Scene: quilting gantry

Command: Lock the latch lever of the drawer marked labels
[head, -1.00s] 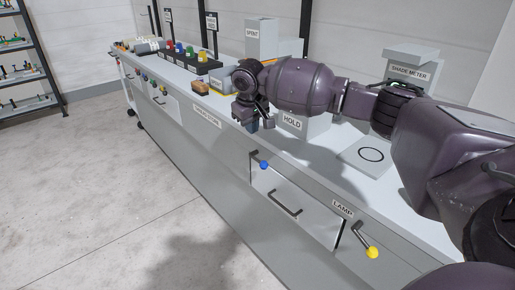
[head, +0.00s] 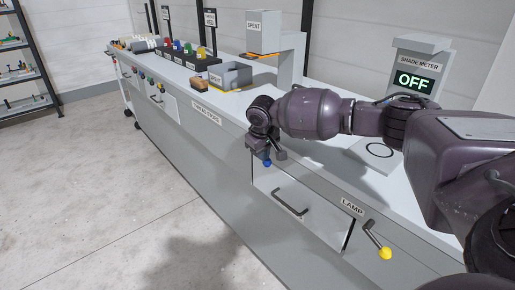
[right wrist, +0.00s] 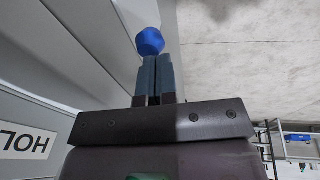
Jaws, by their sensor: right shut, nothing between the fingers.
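A latch lever with a blue knob (head: 267,163) is on the grey cabinet front, at the upper left of a drawer (head: 312,213) with a dark bar handle. Most of this lever is hidden behind my right gripper (head: 266,156). No sign reading labels is legible, so I cannot tell whether this is that drawer. In the right wrist view, the right gripper's fingers (right wrist: 157,62) are shut and empty. The blue knob (right wrist: 151,41) is just beyond the fingertips, touching or nearly touching; I cannot tell which. My left gripper is out of view.
A yellow-knobbed lever (head: 385,253) hangs slanted beside the LAMP sign (head: 352,207). On the worktop are a shade meter (head: 420,62) reading OFF, a grey bin (head: 232,76) and a rack of coloured knobs (head: 188,56). The floor (head: 85,190) in front is clear.

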